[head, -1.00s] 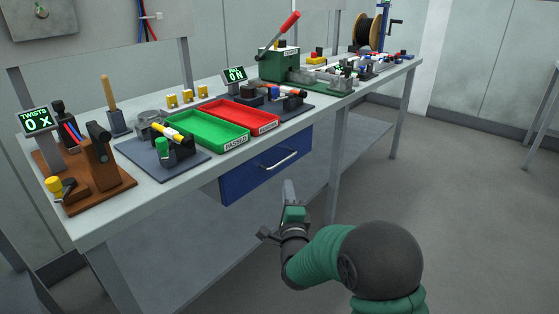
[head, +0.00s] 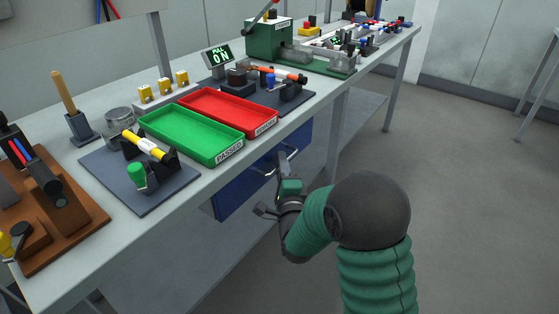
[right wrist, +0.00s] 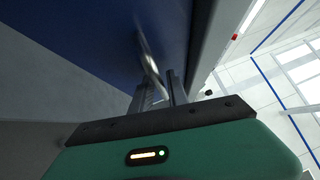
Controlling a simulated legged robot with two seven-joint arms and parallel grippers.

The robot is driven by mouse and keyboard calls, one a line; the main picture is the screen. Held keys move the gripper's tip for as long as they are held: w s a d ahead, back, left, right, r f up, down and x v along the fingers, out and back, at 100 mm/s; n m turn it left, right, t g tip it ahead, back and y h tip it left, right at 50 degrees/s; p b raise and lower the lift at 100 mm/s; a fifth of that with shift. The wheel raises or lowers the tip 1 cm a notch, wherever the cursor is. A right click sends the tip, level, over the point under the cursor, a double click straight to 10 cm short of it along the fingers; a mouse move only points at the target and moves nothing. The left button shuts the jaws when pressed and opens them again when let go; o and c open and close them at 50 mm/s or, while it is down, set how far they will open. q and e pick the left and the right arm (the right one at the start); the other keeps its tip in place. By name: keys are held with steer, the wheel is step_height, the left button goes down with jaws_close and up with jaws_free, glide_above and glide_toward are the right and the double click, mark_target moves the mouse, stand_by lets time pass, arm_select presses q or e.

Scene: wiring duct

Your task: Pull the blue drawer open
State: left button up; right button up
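The blue drawer (head: 232,196) hangs under the workbench top, and its front looks closed. Its silver bar handle (head: 292,154) shows just beyond my right gripper (head: 284,166), which partly covers the drawer front. In the right wrist view the drawer (right wrist: 85,35) fills the upper left and the handle (right wrist: 149,58) runs down toward my right gripper (right wrist: 162,90). Its two fingers stand apart, with the handle's near end at or between their tips. I cannot tell whether they touch it. My left gripper is out of view.
The workbench (head: 85,253) carries a green tray (head: 180,137), a red tray (head: 226,112) and several fixtures above the drawer. A bench leg (head: 334,130) stands right of the drawer. The floor (head: 470,190) on the right is clear.

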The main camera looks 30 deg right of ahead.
steer(key=c, duration=0.4)
steer(key=shift+f, duration=0.1)
jaws_close()
steer(key=shift+d+f, duration=0.1)
stand_by(0.7)
